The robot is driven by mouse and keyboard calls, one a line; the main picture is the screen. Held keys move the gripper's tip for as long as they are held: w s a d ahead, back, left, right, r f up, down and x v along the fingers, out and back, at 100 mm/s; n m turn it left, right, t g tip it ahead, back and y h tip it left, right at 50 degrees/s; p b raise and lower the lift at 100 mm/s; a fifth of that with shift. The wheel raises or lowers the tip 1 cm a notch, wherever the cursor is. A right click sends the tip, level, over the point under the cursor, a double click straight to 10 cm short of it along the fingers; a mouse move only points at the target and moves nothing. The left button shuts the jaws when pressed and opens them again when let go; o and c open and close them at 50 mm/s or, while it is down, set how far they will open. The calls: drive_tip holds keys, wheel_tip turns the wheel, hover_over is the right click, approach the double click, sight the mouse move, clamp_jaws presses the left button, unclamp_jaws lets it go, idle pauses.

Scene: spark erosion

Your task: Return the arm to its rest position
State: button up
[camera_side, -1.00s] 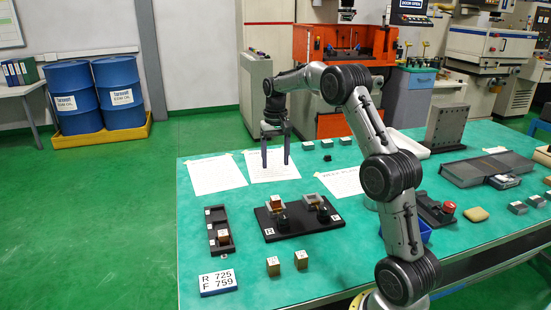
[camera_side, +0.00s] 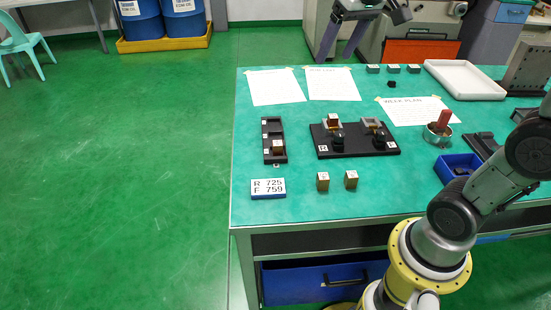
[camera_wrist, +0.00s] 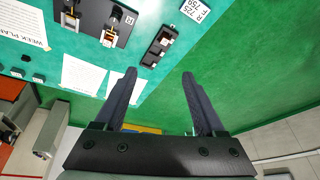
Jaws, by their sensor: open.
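My gripper (camera_side: 336,54) is at the top of the side view, raised at the far edge of the green table (camera_side: 290,215). Its two dark fingers are apart with nothing between them. In the wrist view my gripper (camera_wrist: 159,74) is open over green floor beside the table edge. The arm's upper links are partly cut off by the picture edges. A black plate with two holders (camera_side: 352,150) stands mid-table, with a copper-coloured block (camera_side: 333,119) at its left holder. A narrow black rack (camera_side: 271,132) left of it holds another block (camera_side: 278,147).
Two small blocks (camera_side: 323,182) (camera_side: 351,179) stand near the front. A number sign (camera_side: 268,188) lies left of them. Paper sheets (camera_side: 276,87) (camera_side: 332,84), a white tray (camera_side: 465,80) and a blue bin (camera_side: 458,169) are also on the table.

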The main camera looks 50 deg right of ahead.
drive_tip(key=s+a+f+n, duration=0.1)
drive_tip(key=s+a+f, duration=0.1)
drive_tip(key=s, duration=0.3)
drive_tip(key=s+a+f+n+t, duration=0.1)
drive_tip(key=s+a+f, duration=0.1)
drive_tip(key=s+f, duration=0.2)
drive_tip(key=s+a+f+n, duration=0.2)
drive_tip(key=s+f, duration=0.2)
drive_tip(key=s, duration=0.3)
drive_tip(key=shift+a+y, duration=0.3)
drive_tip(key=shift+y, duration=0.1)
idle(0.4)
